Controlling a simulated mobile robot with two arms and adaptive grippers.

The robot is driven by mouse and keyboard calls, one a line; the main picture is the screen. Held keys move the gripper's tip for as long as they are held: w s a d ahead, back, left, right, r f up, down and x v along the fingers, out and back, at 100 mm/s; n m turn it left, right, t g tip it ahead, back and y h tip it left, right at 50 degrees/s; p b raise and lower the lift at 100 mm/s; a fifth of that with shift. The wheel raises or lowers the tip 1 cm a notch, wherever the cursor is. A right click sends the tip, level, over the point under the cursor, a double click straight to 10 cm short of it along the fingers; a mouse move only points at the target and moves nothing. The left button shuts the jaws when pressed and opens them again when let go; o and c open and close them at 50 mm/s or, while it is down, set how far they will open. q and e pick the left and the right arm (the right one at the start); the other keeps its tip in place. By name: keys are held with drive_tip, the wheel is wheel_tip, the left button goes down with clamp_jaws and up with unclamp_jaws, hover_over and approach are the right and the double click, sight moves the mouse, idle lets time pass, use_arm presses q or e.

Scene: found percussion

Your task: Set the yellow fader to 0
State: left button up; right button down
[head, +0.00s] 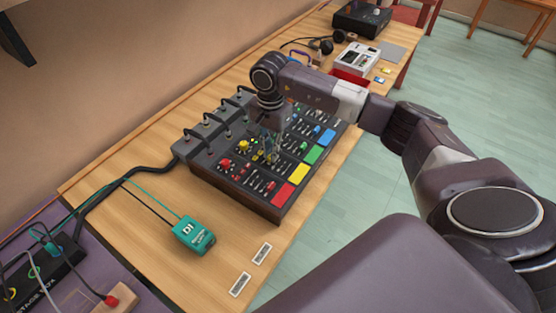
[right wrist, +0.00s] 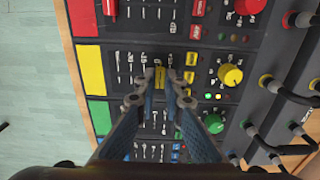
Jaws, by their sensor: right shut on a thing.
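The mixer (head: 235,183) has colour-coded strips in red, yellow, green and blue. My right gripper (head: 268,154) reaches down over its yellow strip, whose yellow panel (head: 299,174) faces the table's front edge. In the right wrist view my right gripper (right wrist: 161,82) is shut on the yellow fader (right wrist: 160,74), between scale marks. The fingers partly hide the fader and its slot, so its exact value cannot be read. The yellow panel (right wrist: 90,68) lies left of it and the yellow knob (right wrist: 230,75) lies right. My left gripper is not in view.
Red faders and the red knob (right wrist: 250,5) are on the neighbouring strip, and the green knob (right wrist: 214,123) is on the other side. Black cables plug in along the mixer's back. A teal DI box (head: 194,234) stands on the table at the mixer's near end.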

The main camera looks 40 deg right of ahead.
drive_tip(key=shift+f, duration=0.2)
drive_tip(key=shift+s+r, duration=0.15)
drive_tip(key=shift+s+d+r, duration=0.15)
drive_tip(key=shift+s, duration=0.05)
drive_tip(key=shift+w, duration=0.1)
drive_tip(key=c, duration=2)
unclamp_jaws()
drive_tip(key=shift+w, duration=0.1)
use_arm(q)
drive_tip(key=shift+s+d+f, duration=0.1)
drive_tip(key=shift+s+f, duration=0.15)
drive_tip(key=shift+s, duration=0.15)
use_arm(e)
wheel_tip(320, 180, up, 12)
drive_tip(key=shift+f, duration=0.1)
